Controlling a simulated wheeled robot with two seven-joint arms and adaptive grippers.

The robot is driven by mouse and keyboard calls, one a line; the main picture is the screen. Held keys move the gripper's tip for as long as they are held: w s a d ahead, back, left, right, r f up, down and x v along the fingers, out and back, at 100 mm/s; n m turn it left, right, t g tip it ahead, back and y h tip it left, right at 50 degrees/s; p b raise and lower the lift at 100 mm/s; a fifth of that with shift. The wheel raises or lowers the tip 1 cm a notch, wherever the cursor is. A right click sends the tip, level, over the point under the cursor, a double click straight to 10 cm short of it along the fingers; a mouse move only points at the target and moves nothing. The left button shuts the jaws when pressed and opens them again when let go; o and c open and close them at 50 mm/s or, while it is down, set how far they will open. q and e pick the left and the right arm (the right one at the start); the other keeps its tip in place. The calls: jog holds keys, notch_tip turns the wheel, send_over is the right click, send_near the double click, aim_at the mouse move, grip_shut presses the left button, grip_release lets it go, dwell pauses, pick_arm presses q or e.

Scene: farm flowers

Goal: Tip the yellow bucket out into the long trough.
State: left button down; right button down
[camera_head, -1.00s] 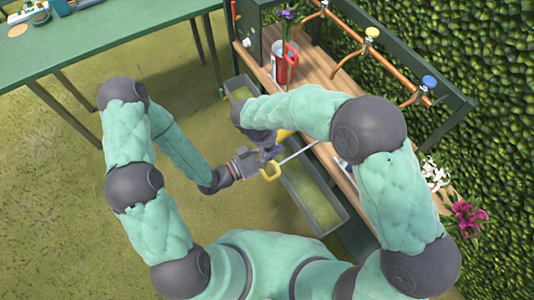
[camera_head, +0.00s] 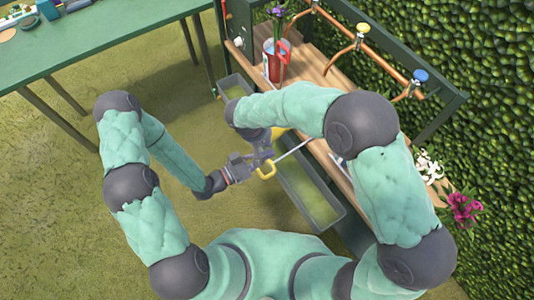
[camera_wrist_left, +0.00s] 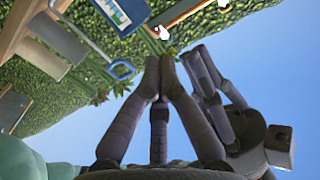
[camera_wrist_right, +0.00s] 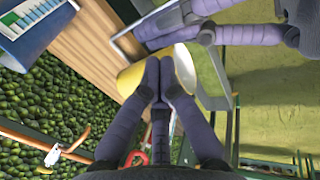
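The yellow bucket (camera_wrist_right: 130,78) is tilted in the right wrist view, with its pale inside (camera_wrist_right: 186,66) showing. In the head view only a bit of it (camera_head: 280,132) shows beneath my right arm, over the long grey trough (camera_head: 318,205). My right gripper (camera_wrist_right: 160,62) is shut at the bucket's rim. My left gripper (camera_wrist_left: 160,62) has its fingers together; I see nothing between them, and the bucket is not visible in the left wrist view. It is close beside my right gripper, near a yellow loop (camera_head: 266,171). The bucket's contents are not visible.
A wooden bench (camera_head: 318,68) with copper taps (camera_head: 360,28) stands behind the trough. A red-and-white container (camera_head: 277,60) with purple flowers is on it. A green table (camera_head: 110,45) stands at the upper left. A hedge (camera_head: 490,70) borders the right. Grass at left is free.

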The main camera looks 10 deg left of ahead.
pick_arm(q)
jog(key=shift+s+a+f, duration=0.25)
jog(key=shift+a+f, duration=0.05)
jog(key=shift+f, duration=0.35)
pick_arm(e)
jog(key=c, duration=1.1)
grip_release()
jog(key=shift+o, duration=0.2)
